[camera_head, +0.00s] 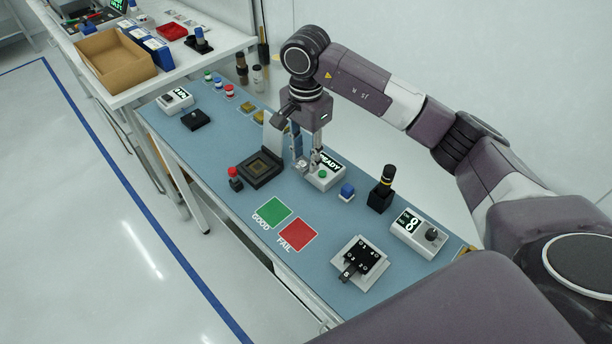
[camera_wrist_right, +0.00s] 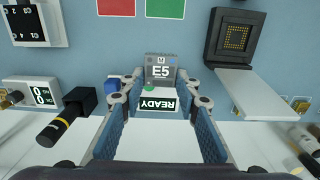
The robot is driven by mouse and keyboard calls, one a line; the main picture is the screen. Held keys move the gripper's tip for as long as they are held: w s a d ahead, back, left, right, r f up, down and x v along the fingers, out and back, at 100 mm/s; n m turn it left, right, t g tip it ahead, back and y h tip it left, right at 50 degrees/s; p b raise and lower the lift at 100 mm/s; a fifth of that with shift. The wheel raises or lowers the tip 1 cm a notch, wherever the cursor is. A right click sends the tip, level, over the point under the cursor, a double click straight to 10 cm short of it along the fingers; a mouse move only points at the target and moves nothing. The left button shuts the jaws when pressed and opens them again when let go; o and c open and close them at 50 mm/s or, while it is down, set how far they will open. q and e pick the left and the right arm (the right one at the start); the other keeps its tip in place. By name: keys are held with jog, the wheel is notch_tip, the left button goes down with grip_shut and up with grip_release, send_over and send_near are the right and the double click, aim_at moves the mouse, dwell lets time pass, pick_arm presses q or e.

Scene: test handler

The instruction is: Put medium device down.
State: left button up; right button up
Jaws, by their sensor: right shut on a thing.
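The medium device (camera_wrist_right: 161,72) is a small grey block marked M and E5 in the right wrist view. My right gripper (camera_head: 307,163) is shut on it, with one fingertip at each side. In the head view they are above the blue bench, in front of the READY box (camera_head: 325,179) and right of the open black test socket (camera_head: 261,167). In that view the device is small and hard to make out. The green GOOD pad (camera_head: 272,210) and red FAIL pad (camera_head: 297,234) are nearer and bare. My left gripper is not in view.
A blue button (camera_head: 347,191), a black knob post (camera_head: 382,190) and a display box (camera_head: 418,233) stand to the right. A numbered black fixture (camera_head: 365,256) is near the front. A red button (camera_head: 235,177) stands beside the socket, whose lid (camera_wrist_right: 236,80) is raised.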

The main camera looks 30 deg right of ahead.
aim_at(306, 161)
notch_tip(306, 161, down, 4)
jog(key=shift+s+p, duration=0.1)
jog(key=shift+p, duration=0.25)
notch_tip(306, 161, down, 4)
jog(key=shift+f+p, duration=0.25)
jog(key=shift+p, duration=0.3)
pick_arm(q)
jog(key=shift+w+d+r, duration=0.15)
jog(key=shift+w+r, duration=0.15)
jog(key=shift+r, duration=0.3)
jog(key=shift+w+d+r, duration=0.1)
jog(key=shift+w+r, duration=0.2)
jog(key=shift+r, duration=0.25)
pick_arm(e)
jog(key=shift+f, duration=0.1)
jog(key=shift+f, duration=0.15)
jog(key=o, duration=1.1)
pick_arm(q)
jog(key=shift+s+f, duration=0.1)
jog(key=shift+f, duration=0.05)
pick_arm(e)
jog(key=shift+o, duration=0.2)
